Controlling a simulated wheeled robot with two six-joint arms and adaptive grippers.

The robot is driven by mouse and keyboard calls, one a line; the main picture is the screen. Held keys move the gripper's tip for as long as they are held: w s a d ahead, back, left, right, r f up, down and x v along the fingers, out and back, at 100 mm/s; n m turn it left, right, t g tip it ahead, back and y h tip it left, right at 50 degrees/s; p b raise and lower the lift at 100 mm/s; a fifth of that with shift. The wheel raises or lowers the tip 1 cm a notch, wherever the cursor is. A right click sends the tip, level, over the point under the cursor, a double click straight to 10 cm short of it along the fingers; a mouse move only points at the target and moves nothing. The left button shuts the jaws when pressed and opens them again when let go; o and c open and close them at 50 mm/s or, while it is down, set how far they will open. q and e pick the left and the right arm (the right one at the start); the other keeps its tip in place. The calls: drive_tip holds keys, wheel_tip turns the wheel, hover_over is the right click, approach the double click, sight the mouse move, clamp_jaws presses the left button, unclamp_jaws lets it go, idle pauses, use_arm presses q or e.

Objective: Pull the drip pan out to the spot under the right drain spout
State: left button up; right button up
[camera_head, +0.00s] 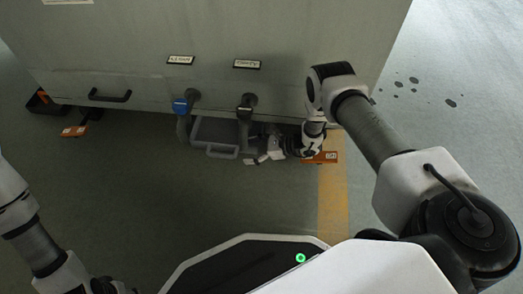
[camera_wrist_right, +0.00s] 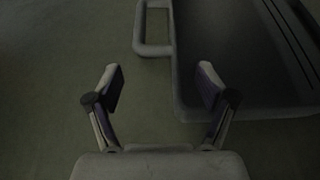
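The grey drip pan (camera_head: 215,131) sits on the floor under the machine's front edge, below and between the two spouts. Its loop handle (camera_head: 222,153) faces out; it also shows at the top of the right wrist view (camera_wrist_right: 153,51), with the pan (camera_wrist_right: 215,108) to its right.
The grey machine cabinet (camera_head: 130,60) stands over the pan. Orange feet or blocks (camera_head: 73,131) stand near its lower edge. A yellow floor stripe (camera_head: 333,195) runs on the right. The floor in front of the pan is clear.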

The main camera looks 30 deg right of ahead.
drive_tip(key=shift+b+x, duration=0.45)
drive_tip(key=shift+x, duration=0.9)
drive_tip(key=shift+s, duration=0.1)
